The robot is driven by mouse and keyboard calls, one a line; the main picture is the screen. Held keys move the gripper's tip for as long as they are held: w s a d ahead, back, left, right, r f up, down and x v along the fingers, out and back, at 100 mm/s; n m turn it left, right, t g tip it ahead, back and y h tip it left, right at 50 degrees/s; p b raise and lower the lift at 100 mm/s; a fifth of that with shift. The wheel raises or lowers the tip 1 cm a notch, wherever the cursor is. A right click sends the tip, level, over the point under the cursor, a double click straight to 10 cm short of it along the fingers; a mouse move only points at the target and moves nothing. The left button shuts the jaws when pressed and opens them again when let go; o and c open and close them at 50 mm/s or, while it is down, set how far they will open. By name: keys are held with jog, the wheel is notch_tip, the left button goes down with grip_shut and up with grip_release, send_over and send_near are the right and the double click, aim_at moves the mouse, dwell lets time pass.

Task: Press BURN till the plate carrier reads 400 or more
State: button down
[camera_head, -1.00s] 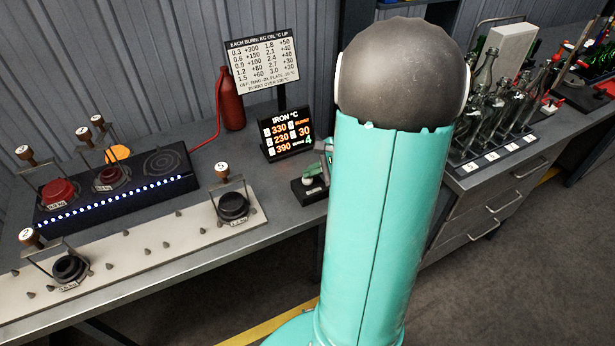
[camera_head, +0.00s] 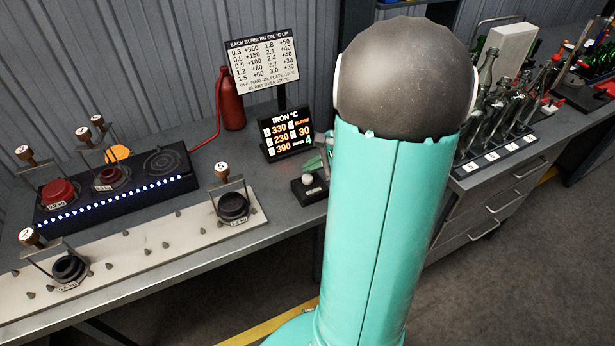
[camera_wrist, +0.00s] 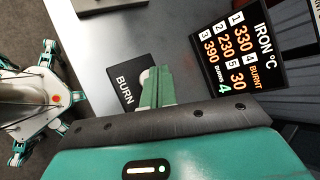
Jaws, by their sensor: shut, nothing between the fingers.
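The black BURN box (camera_head: 309,190) sits at the bench edge with a pale round button (camera_head: 307,180) on top. In the wrist view, the box (camera_wrist: 126,96) shows its BURN label and my fingers partly cover the button. My gripper (camera_wrist: 157,78) is shut and empty, close by the button; contact cannot be told. The IRON °C display (camera_wrist: 238,55) reads 1: 330, 2: 230, 3: 390, 4: BURNT, 5: 30, burns 4. It also stands behind the box in the head view (camera_head: 286,133). The plate carrier's number is not clear here.
A chart sign (camera_head: 263,67) and red bottle (camera_head: 232,98) stand behind. A black heater base (camera_head: 115,200) with lit dots bears handled irons at left. More irons stand on a pale strip (camera_head: 150,245). Bottles (camera_head: 487,75) stand in a rack at right.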

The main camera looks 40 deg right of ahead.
aim_at(311, 178)
jog(key=shift+r, duration=2.35)
jog(key=shift+a, duration=0.1)
jog(key=a+r+n+g, duration=0.1)
jog(key=a+r+n, duration=0.15)
jog(key=a, duration=0.25)
jog(key=s+a+r+n+g, duration=0.1)
jog(key=a+n, duration=0.3)
jog(key=a, duration=0.2)
jog(key=a+r+n+g, duration=0.1)
jog(key=a+r+n, duration=0.15)
jog(key=a, duration=0.25)
jog(key=s+a+r+n+h, duration=0.3)
jog(key=s+a+n, duration=0.5)
jog(key=a+n, duration=0.3)
jog(key=shift+s+a+r+n+h, duration=0.2)
jog(key=shift+s+r+n+h, duration=0.15)
jog(key=shift+r+n, duration=0.55)
jog(key=shift+d+f, duration=0.1)
jog(key=shift+f, duration=0.05)
